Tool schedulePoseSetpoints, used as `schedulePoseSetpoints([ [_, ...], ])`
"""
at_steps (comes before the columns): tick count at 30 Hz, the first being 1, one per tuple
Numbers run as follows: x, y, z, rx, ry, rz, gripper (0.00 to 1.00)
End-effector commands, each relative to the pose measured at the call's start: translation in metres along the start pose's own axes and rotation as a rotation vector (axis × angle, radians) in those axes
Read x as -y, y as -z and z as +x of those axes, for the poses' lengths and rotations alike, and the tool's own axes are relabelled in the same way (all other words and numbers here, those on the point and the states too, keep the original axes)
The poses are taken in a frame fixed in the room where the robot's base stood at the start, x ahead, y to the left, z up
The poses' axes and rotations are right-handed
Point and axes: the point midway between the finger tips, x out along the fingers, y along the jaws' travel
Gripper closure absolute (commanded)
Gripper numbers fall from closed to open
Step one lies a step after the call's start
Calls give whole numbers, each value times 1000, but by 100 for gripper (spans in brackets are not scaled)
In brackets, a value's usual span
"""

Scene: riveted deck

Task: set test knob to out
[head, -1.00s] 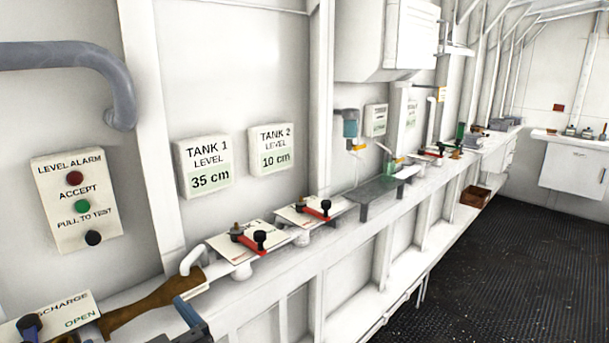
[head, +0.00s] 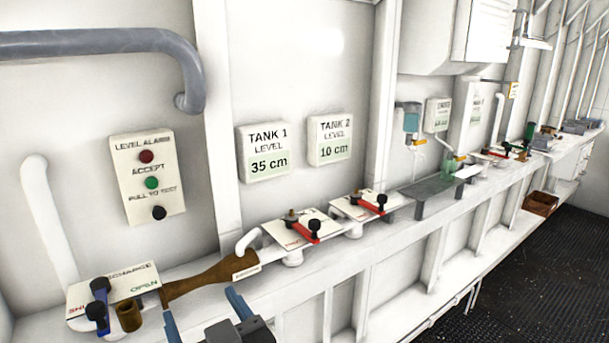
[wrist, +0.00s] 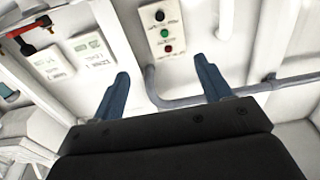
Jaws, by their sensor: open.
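The test knob (head: 159,213) is a black round knob at the bottom of the white level alarm panel (head: 124,197) on the wall, under the words "PULL TO TEST". I cannot tell whether it is in or out. Red (head: 146,156) and green (head: 152,182) round fittings sit above it. In the wrist view the panel appears upside down, with the black knob (wrist: 160,16) near its top. My gripper (head: 200,305) is open and empty at the bottom of the head view, below and right of the panel and apart from it. In the wrist view its blue fingers (wrist: 163,72) are spread.
A discharge plate (head: 113,285) with a blue-handled valve (head: 100,300) lies on the ledge below the panel. A grey pipe (head: 110,42) bends above it. A brown funnel-shaped pipe piece (head: 210,277) and red-handled valves (head: 305,229) line the ledge to the right. The wall around the panel is clear.

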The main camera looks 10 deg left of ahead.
Motion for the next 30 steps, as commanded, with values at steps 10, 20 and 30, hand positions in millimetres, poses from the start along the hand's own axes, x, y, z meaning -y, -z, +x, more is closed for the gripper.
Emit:
schedulePoseSetpoints([
  [10,-11,19,13,-38,-56,-84,53],
  [20,-42,94,63,-194,-210,-437,53],
  [30,-60,141,124,-300,-222,-821,53],
])
